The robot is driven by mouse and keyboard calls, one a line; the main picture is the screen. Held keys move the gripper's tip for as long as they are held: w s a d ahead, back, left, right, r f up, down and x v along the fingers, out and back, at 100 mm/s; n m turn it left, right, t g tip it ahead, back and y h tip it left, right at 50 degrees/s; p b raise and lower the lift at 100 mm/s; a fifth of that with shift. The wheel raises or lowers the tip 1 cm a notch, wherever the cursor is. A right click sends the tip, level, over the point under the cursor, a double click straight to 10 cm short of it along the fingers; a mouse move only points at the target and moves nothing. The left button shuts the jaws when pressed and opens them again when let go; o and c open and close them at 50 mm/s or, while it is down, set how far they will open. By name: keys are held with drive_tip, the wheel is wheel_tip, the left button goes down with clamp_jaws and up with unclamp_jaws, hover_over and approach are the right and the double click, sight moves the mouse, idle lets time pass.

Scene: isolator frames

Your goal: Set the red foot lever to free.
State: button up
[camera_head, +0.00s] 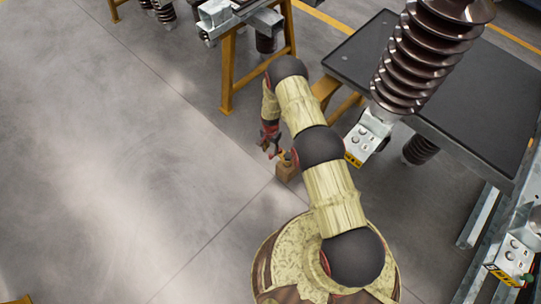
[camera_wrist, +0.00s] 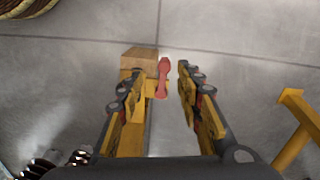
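The red foot lever (camera_wrist: 163,80) shows in the wrist view as a small red bar, beside a wooden block (camera_wrist: 138,58) with a yellow part at its side. My gripper (camera_wrist: 161,68) is open, with its two fingers to the left and right of the lever. A gap shows between the lever and the right finger; I cannot tell whether the left finger touches it. In the head view my gripper (camera_head: 272,150) hangs low over the floor, close to the wooden block (camera_head: 286,172). The lever is too small there to make out clearly.
A dark-topped table (camera_head: 370,50) stands at the upper right, with a brown ribbed insulator (camera_head: 415,60) in front of it. A yellow trestle (camera_head: 228,75) stands behind my arm; a yellow leg (camera_wrist: 298,115) shows at right in the wrist view.

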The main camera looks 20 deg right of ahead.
sight(271, 155)
drive_tip(key=shift+w+f+m, duration=0.2)
drive_tip(key=shift+w+m, duration=0.15)
drive_tip(key=shift+m, duration=0.35)
drive_tip(key=shift+f, duration=0.15)
wheel_tip(271, 155, down, 7)
drive_tip(key=b, duration=0.3)
drive_tip(key=shift+f, duration=0.2)
drive_tip(key=c, duration=0.3)
clamp_jaws()
